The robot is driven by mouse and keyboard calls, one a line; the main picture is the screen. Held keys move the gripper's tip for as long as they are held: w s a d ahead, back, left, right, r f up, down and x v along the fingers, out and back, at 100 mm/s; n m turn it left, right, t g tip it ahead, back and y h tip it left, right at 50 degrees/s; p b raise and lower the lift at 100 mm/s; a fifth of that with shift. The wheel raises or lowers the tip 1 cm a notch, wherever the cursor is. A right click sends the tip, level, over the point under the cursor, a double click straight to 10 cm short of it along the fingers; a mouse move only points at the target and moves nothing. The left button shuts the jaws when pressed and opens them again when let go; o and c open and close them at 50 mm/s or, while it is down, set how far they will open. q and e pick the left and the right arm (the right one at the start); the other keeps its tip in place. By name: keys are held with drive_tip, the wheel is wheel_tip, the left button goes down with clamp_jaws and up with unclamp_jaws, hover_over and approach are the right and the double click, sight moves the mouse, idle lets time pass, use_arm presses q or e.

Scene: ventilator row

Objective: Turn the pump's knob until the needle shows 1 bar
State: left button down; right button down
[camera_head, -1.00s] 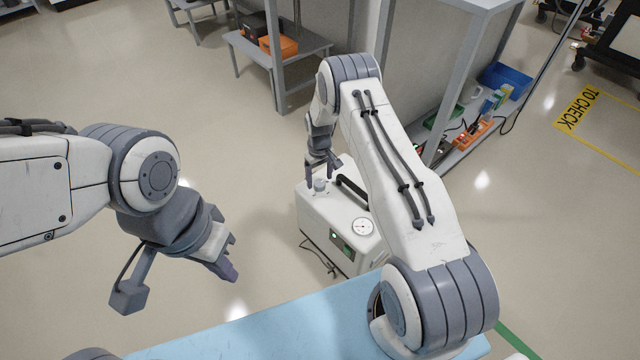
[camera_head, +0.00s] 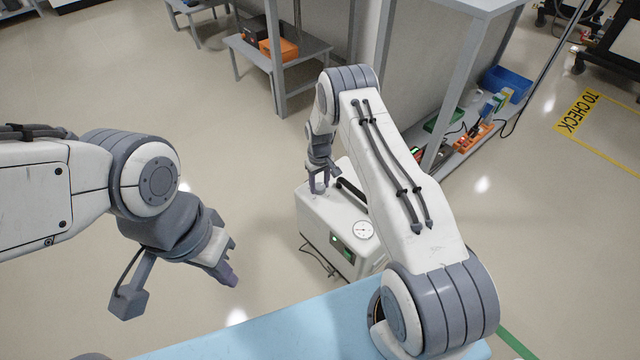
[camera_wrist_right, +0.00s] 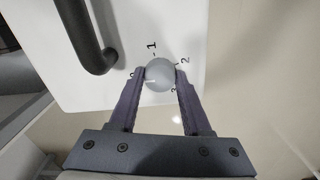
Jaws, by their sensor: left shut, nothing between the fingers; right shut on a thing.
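The pump (camera_head: 330,222) is a white box on the floor with a dark handle (camera_head: 352,194), a round gauge (camera_head: 362,230) and a small green light on its front. The gauge's needle is too small to read. The grey round knob (camera_wrist_right: 160,74) is on the pump's top, with printed numbers around it, a 1 and a 2 among them. My right gripper (camera_wrist_right: 160,80) is shut on the knob, one finger on each side; it also shows in the head view (camera_head: 318,188), where it mostly hides the knob. My left gripper (camera_head: 232,262) is shut and empty, away from the pump.
A light blue surface (camera_head: 270,325) lies in front of the pump. A grey shelf (camera_head: 470,140) with bins and parts stands to the right, and a low table (camera_head: 300,62) with an orange box is behind. A cable lies on the floor beside the pump.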

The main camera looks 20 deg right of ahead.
drive_tip(key=shift+m, duration=2.8)
drive_tip(key=shift+c, duration=1.7)
unclamp_jaws()
